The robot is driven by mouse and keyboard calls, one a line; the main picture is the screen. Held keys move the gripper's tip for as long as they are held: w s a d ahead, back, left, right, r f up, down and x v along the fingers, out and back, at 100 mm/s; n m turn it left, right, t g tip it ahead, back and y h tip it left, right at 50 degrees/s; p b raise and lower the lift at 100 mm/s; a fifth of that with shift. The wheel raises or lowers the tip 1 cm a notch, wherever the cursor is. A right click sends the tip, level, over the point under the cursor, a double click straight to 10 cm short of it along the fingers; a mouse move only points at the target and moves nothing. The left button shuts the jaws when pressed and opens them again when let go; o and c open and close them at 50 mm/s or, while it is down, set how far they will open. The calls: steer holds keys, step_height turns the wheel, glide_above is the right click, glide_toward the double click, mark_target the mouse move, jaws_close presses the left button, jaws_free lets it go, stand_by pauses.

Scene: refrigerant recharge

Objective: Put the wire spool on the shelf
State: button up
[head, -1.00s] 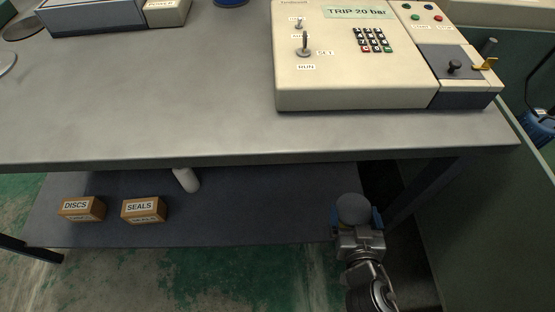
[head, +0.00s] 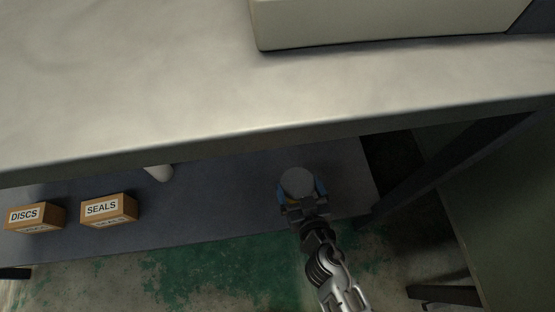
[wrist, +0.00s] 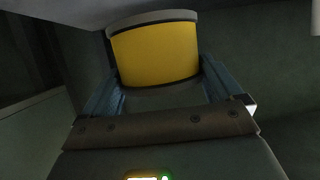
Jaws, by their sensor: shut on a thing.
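The wire spool (head: 298,182) shows in the head view as a round grey top between the blue fingers of my gripper (head: 302,190). In the wrist view the spool (wrist: 155,52) has a yellow winding under a grey flange, and my gripper (wrist: 160,95) is shut on it with one blue finger on each side. The spool is over the right part of the dark lower shelf (head: 225,200), below the bench top's front edge. I cannot tell whether its underside touches the shelf.
Boxes marked DISCS (head: 36,217) and SEALS (head: 108,209) stand on the shelf's left part. A white cylinder (head: 158,173) lies behind them. The bench top (head: 150,80) overhangs the shelf. A dark leg (head: 450,165) stands to the right. The shelf between the boxes and spool is clear.

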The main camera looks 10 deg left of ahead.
steer(key=b+x, duration=0.1)
steer(key=x, duration=0.3)
steer(key=f+b+x, duration=0.1)
steer(key=b+x, duration=0.1)
steer(key=x, duration=0.2)
steer(key=b+x, duration=0.1)
steer(key=x, duration=0.3)
steer(key=shift+s+f, duration=0.3)
steer(key=shift+f+b, duration=1.85)
steer(key=shift+f, duration=0.05)
steer(key=shift+f, duration=0.15)
steer(key=o, duration=1.1)
